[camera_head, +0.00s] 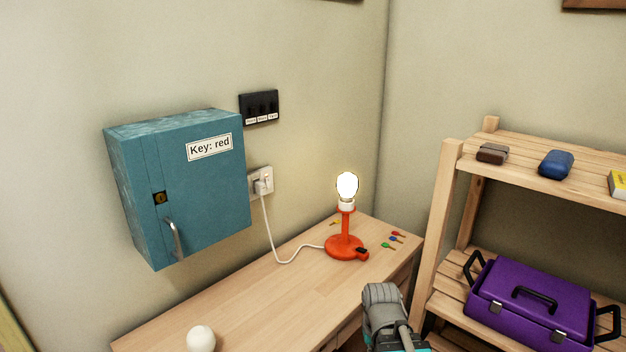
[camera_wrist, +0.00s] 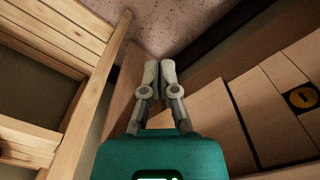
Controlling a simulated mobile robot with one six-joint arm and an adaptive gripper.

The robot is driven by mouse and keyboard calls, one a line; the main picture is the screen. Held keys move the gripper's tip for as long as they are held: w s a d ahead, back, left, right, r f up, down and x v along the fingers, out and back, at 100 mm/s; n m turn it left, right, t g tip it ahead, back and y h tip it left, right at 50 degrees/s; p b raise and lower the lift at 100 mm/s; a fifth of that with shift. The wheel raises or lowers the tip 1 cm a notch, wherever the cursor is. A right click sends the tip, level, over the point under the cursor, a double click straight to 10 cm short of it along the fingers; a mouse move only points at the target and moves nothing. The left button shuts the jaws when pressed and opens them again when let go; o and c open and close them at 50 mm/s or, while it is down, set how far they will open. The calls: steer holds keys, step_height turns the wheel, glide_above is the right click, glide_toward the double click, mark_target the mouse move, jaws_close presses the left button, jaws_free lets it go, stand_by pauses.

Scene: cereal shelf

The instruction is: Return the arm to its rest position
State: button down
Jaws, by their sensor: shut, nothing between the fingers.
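My gripper (camera_wrist: 160,72) shows in the wrist view with its two grey fingers together and nothing between them. It points down toward a speckled floor, between wooden shelf boards on the left and brown panels on the right. In the head view a grey link of my arm shows at the bottom, in front of the desk's right end, and the fingers cannot be made out there.
A wooden desk (camera_head: 235,300) carries a lit red lamp (camera_head: 345,243), several small keys and a white bulb (camera_head: 201,339). A teal cabinet (camera_head: 190,190) hangs on the wall. A wooden shelf (camera_head: 440,235) at right holds a purple toolbox (camera_head: 530,305).

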step_height(320, 180, up, 16)
steer(key=p, duration=1.5)
steer(key=shift+r, duration=0.25)
